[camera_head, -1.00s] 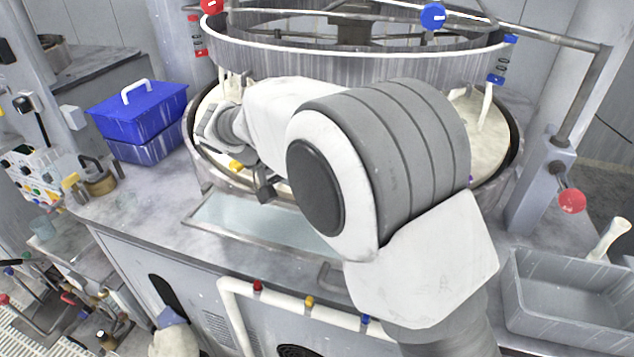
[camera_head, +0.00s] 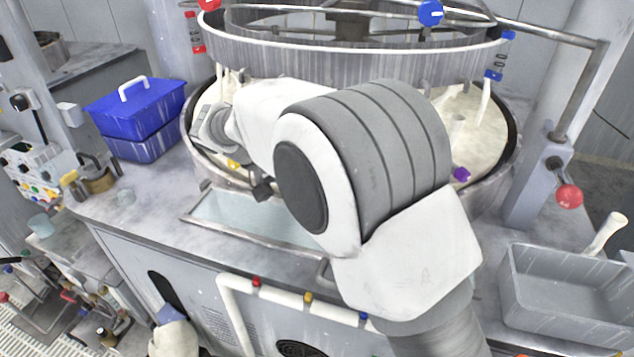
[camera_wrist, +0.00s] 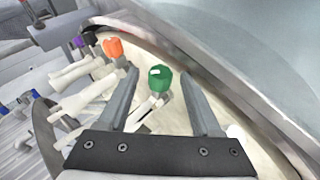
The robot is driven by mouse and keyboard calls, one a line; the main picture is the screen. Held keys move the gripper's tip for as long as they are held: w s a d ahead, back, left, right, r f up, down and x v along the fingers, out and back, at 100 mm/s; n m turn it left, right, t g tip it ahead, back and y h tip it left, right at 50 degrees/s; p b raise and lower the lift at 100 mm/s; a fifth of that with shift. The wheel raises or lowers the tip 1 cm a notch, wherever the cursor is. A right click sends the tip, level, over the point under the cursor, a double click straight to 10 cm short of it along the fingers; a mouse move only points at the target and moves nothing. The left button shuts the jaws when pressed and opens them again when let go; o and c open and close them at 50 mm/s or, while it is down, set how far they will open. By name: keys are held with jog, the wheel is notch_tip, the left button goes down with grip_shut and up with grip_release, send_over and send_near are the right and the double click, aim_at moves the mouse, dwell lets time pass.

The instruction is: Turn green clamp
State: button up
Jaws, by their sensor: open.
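The green clamp (camera_wrist: 159,80) shows in the wrist view as a rounded green knob on a thin stem. My gripper (camera_wrist: 150,75) is open, with one finger on each side of the knob in that view. Gaps show between the knob and both fingers, and I cannot tell its depth relative to the fingertips. In the head view my arm hides the green clamp, and the gripper is mostly hidden too.
An orange knob (camera_wrist: 113,47) stands left of the green one, with a purple knob (camera_wrist: 84,40) farther off. The metal basin rim (camera_wrist: 215,75) runs close on the right. In the head view, a large ring (camera_head: 370,65) hangs over the basin. A blue box (camera_head: 135,108) stands left.

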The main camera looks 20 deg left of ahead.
dwell(0.3)
jog(key=y+b, duration=0.1)
jog(key=y, duration=0.1)
jog(key=d+m+g+y+b, duration=0.1)
jog(key=y, duration=0.1)
jog(key=shift+w+r+y, duration=0.15)
jog(key=shift+r+y, duration=0.05)
jog(key=shift+y, duration=0.1)
jog(key=y, duration=0.2)
jog(key=m+g+y, duration=0.1)
jog(key=shift+d+y, duration=0.3)
jog(key=shift+y, duration=0.1)
jog(key=shift+w+d+f+m+g+y+b, duration=0.15)
jog(key=shift+g+y+b, duration=0.1)
jog(key=shift+y, duration=0.4)
jog(key=shift+d+r+m+g+y+b, duration=0.15)
jog(key=shift+g+y, duration=0.1)
jog(key=shift+y, duration=0.4)
jog(key=shift+r, duration=0.25)
jog(key=v, duration=1.7)
jog(key=s+d+f+t+h, duration=0.1)
jog(key=s+d+f, duration=0.1)
jog(key=d, duration=0.6)
jog(key=s+d+f+m+h, duration=0.1)
jog(key=s+d+f, duration=0.1)
jog(key=d, duration=0.7)
jog(key=shift+s+d+f+t+h+b, duration=0.35)
jog(key=shift+s+f+t+h+b, duration=0.05)
jog(key=shift+s, duration=0.05)
